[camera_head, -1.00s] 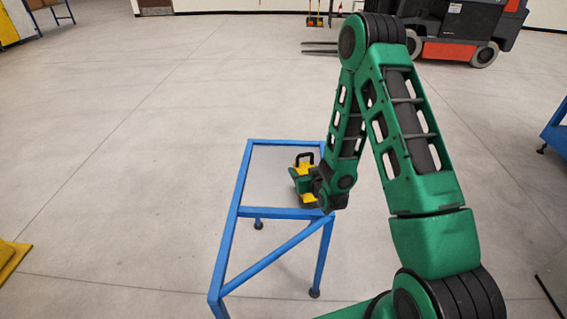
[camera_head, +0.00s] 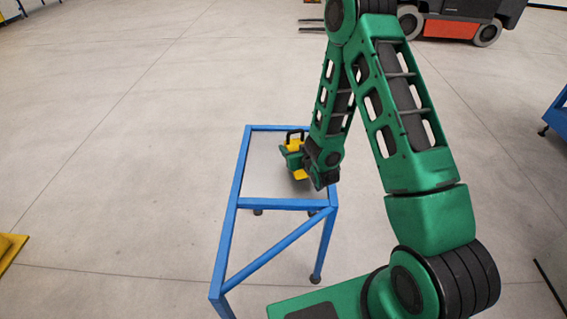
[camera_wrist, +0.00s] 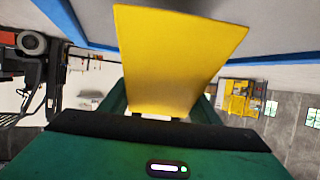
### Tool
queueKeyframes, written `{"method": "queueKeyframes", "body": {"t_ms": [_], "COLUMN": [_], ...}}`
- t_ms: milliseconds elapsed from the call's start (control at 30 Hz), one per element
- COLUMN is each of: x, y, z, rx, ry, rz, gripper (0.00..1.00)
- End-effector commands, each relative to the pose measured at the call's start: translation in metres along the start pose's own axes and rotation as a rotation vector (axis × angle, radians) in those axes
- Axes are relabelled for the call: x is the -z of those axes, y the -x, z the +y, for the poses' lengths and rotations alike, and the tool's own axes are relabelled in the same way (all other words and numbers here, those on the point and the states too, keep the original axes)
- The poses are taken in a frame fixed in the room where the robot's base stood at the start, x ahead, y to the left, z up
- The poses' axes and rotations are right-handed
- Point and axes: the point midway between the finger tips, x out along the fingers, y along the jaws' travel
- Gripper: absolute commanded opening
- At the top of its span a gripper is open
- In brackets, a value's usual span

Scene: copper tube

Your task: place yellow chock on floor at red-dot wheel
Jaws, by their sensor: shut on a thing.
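The yellow chock (camera_head: 299,174) with a dark handle is at my gripper (camera_head: 293,158), over the grey top of a blue-framed table (camera_head: 286,204). Whether it touches the tabletop is hard to tell. In the wrist view the broad yellow face of the chock (camera_wrist: 178,62) fills the space between and beyond the green fingers of my gripper (camera_wrist: 160,108). My gripper is shut on the chock. The dark and orange forklift (camera_head: 447,27) stands at the top right, with wheels (camera_head: 487,33) partly showing. No red dot can be made out on them.
The grey floor (camera_head: 120,130) is open left of the table and between the table and forklift. The forks (camera_head: 312,25) reach left from the forklift. Another blue frame (camera_head: 556,117) is at the right edge, and a yellow object (camera_head: 10,250) at the left edge.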

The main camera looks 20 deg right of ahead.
Motion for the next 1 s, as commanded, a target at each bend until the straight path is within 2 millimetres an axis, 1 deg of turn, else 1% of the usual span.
{"method": "queueKeyframes", "body": {"t_ms": [33,167,300,400,533,600,667,767,900,1000], "x": [0.006,0.021,0.043,0.060,0.076,0.079,0.078,0.071,0.061,0.054], "y": [-0.003,-0.007,-0.007,-0.004,0.000,0.000,-0.003,-0.011,-0.027,-0.037], "z": [-0.016,-0.053,-0.091,-0.114,-0.131,-0.133,-0.129,-0.115,-0.089,-0.075], "rx": [0.020,0.049,0.054,0.046,0.033,0.027,0.023,0.020,0.018,0.020], "ry": [0.011,0.022,0.023,0.019,0.013,0.012,0.010,0.009,0.008,0.008], "rz": [0.004,0.006,0.006,0.007,0.004,0.003,0.000,-0.003,-0.002,-0.001], "gripper": [0.16,0.16,0.16,0.16,0.16,0.16,0.16,0.16,0.16,0.16]}}
